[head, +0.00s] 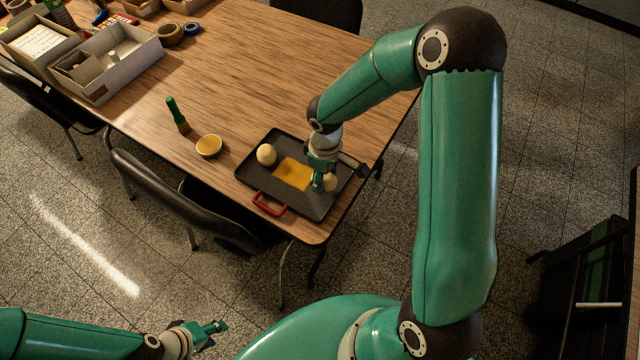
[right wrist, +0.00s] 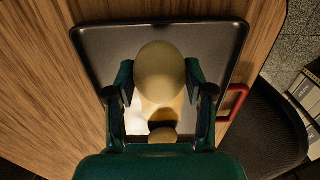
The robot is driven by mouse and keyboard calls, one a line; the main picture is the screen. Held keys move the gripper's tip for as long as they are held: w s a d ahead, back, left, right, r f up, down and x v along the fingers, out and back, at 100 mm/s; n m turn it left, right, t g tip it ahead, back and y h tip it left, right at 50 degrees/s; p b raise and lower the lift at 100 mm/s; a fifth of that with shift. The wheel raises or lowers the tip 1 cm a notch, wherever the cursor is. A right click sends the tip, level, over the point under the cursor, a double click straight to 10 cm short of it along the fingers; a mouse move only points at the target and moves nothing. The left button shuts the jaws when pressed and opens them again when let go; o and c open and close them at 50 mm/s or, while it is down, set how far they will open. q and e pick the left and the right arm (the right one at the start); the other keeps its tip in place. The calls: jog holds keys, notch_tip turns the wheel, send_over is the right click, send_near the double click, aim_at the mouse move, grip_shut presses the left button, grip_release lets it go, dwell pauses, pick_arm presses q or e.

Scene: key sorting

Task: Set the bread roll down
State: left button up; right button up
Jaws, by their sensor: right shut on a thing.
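My right gripper (head: 318,182) is low over the right part of the dark tray (head: 302,208). It is shut on a pale bread roll (head: 331,182). In the right wrist view this roll (right wrist: 160,75) is large between the two fingers, over the tray (right wrist: 90,42); whether it touches the tray I cannot tell. A second pale roll (head: 266,154) rests on the tray's left side. It shows small in the right wrist view (right wrist: 163,135). My left gripper (head: 218,330) is at the lower left, away from the table; its finger opening is too small to judge.
The tray has a red handle (head: 268,204) and a yellow-orange patch (head: 292,173) in its middle. A small bowl (head: 209,146) and a green-topped bottle (head: 177,115) stand left of it. Boxes (head: 112,60) are at upper left. The table's middle is clear; chairs line its edge.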

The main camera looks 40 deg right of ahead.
jog(key=shift+f, duration=1.3)
jog(key=o, duration=1.1)
jog(key=shift+f, duration=0.1)
jog(key=shift+o, duration=0.2)
notch_tip(320, 180, up, 12)
jog(key=shift+r, duration=0.15)
